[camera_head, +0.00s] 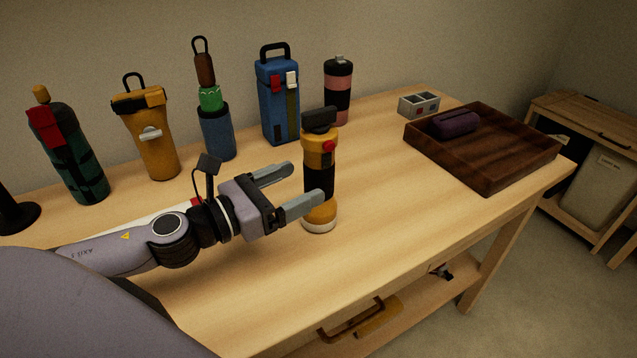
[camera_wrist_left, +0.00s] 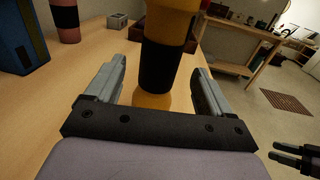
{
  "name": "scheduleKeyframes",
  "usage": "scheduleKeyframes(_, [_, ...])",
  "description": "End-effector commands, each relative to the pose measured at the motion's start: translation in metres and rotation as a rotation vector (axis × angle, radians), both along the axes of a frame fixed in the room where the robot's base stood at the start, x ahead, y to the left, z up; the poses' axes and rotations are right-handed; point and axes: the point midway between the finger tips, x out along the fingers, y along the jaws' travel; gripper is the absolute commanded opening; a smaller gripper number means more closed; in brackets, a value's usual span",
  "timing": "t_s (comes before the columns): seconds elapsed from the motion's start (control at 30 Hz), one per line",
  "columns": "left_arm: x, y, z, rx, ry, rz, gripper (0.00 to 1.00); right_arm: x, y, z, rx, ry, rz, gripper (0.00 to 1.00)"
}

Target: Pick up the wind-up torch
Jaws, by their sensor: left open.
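The wind-up torch (camera_head: 319,165), yellow with a black middle band, a red button and a dark top, stands upright on the table in the head view. My left gripper (camera_head: 304,182) is open, level with the band, its fingers on either side of the torch. In the left wrist view the torch (camera_wrist_left: 166,62) stands between the two fingers of the left gripper (camera_wrist_left: 162,75), with a gap on each side. Its top is cut off there. Dark prongs at the right edge of the wrist view may be my right gripper (camera_wrist_left: 292,155); their opening is unclear.
Behind stand a blue case (camera_head: 279,105), a pink and black bottle (camera_head: 338,92), an orange flask (camera_head: 147,135) and a green bottle (camera_head: 75,160). A wooden tray (camera_head: 500,178) holds a purple item at the right. The tabletop right of the torch is clear.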

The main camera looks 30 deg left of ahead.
Motion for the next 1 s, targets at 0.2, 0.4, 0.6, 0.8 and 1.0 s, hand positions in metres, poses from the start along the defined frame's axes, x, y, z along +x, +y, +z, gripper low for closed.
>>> scheduleKeyframes(0.2, [0.011, -0.004, 0.001, -0.004, -0.001, 0.002, 0.82, -0.001, -0.002, 0.003, -0.006, 0.003, 0.004, 0.59])
scheduleKeyframes(0.4, [0.017, -0.007, 0.0, -0.001, 0.0, 0.001, 0.82, -0.003, -0.002, 0.003, -0.009, 0.006, 0.006, 0.59])
scheduleKeyframes(0.6, [0.025, -0.01, 0.001, -0.003, -0.002, 0.001, 0.82, -0.003, -0.002, 0.006, -0.008, 0.006, 0.005, 0.59])
scheduleKeyframes(0.8, [0.042, -0.018, 0.002, -0.003, -0.003, 0.001, 0.82, -0.003, -0.002, 0.012, -0.006, 0.006, 0.004, 0.59])
scheduleKeyframes(1.0, [0.058, -0.026, 0.0, -0.003, -0.001, 0.002, 0.82, -0.002, -0.001, 0.017, -0.003, 0.001, 0.0, 0.59])
